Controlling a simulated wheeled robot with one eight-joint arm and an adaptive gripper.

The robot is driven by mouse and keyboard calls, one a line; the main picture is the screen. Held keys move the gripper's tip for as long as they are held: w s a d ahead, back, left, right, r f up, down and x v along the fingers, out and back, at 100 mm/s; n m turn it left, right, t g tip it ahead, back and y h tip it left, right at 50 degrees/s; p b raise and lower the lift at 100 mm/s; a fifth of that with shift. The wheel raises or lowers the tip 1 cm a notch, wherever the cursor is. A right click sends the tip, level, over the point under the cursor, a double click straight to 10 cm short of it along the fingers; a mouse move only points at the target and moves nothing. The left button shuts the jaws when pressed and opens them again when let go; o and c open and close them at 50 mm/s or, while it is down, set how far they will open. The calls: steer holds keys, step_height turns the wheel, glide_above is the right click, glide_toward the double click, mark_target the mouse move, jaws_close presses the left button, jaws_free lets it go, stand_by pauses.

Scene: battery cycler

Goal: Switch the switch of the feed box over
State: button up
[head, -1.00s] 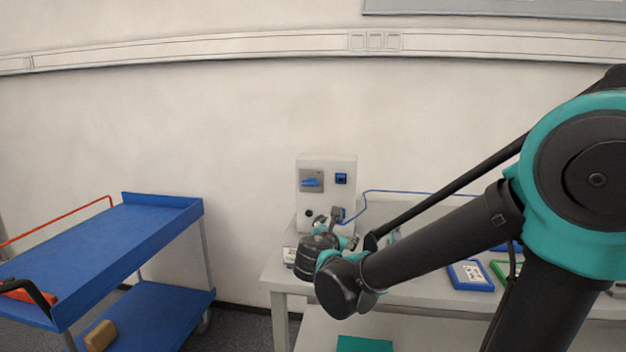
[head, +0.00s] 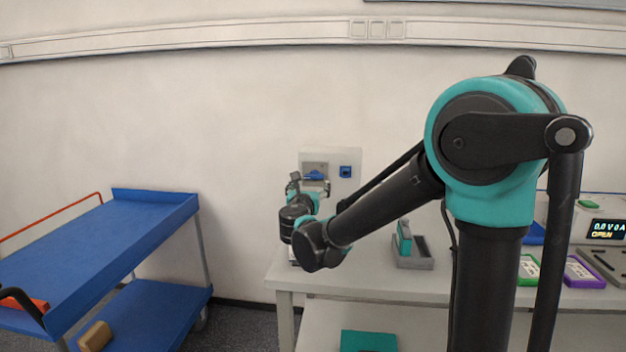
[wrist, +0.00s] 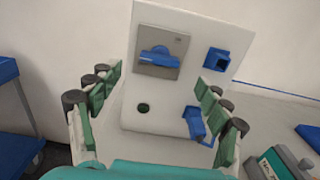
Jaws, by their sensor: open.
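The feed box (head: 345,160) is a white upright box at the back left of the bench. Its switch (head: 314,174) is a blue handle on a grey plate, upper left of the front face. In the wrist view the switch (wrist: 158,57) handle lies roughly crosswise. My gripper (head: 309,186) is at about switch height in front of the box. In the wrist view my gripper (wrist: 158,88) is open and empty, its green-padded fingers spread wide to either side, with the switch ahead between and above the tips. My arm hides the lower box front in the head view.
The box also has a blue socket (wrist: 216,60), a dark green button (wrist: 143,108) and a blue plug (wrist: 195,122) low right. A blue trolley (head: 100,230) stands left of the bench. A grey holder (head: 413,262) with a teal part stands right on the bench.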

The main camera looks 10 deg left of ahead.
mark_target(314, 177)
steer(key=w, duration=0.7)
steer(key=shift+d, duration=0.15)
steer(key=shift+c, duration=0.4)
steer(key=c, duration=1.1)
